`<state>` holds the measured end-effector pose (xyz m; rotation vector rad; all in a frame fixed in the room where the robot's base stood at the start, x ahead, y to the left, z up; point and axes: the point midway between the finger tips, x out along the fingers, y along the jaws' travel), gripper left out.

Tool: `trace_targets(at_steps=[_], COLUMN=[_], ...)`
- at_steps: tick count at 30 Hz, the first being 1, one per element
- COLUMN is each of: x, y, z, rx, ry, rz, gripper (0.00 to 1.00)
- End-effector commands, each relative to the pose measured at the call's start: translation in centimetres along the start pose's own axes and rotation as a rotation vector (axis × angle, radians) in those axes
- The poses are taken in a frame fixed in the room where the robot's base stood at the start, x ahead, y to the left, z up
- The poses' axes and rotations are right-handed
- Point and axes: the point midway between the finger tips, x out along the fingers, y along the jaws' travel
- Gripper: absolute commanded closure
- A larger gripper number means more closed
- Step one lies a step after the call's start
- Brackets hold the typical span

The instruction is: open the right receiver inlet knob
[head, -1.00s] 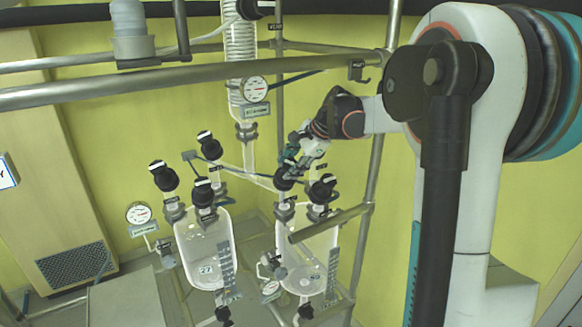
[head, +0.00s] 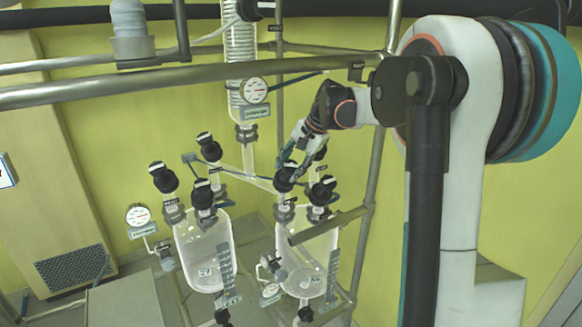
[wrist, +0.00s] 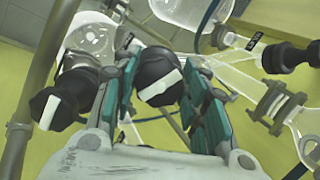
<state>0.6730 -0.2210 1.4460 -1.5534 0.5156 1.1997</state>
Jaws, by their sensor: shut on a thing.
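The right receiver (head: 308,268) is a clear glass vessel at lower centre in the head view. Two black knobs stand on its top. My gripper (head: 292,170) is at the left one, the black knob (head: 284,181), coming down from the upper right. In the wrist view this knob (wrist: 158,80), with a white bar on its face, sits between my teal-padded fingers (wrist: 164,92). The fingers are shut on it. The other black knob (head: 321,189) is close to the right; it shows at the left in the wrist view (wrist: 55,106). The gripped knob's label is hard to read.
The left receiver (head: 203,262) carries similar black knobs (head: 163,177). A metal rail (head: 200,80) crosses above, and an upright post (head: 372,190) stands right of the right receiver. A pressure gauge (head: 254,90) and glass column (head: 241,50) are behind.

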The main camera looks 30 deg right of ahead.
Motion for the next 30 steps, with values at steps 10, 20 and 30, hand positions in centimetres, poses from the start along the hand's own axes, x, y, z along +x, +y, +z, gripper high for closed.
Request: trace_targets(at_steps=[10, 20, 30], x=[0.01, 0.01, -0.05], y=[0.02, 0.00, -0.01], z=[-0.01, 0.00, 0.00], rx=[0.000, 0.000, 0.151], ry=[0.000, 0.000, 0.000], rz=[0.001, 0.000, -0.041], gripper=[0.53, 0.39, 0.39])
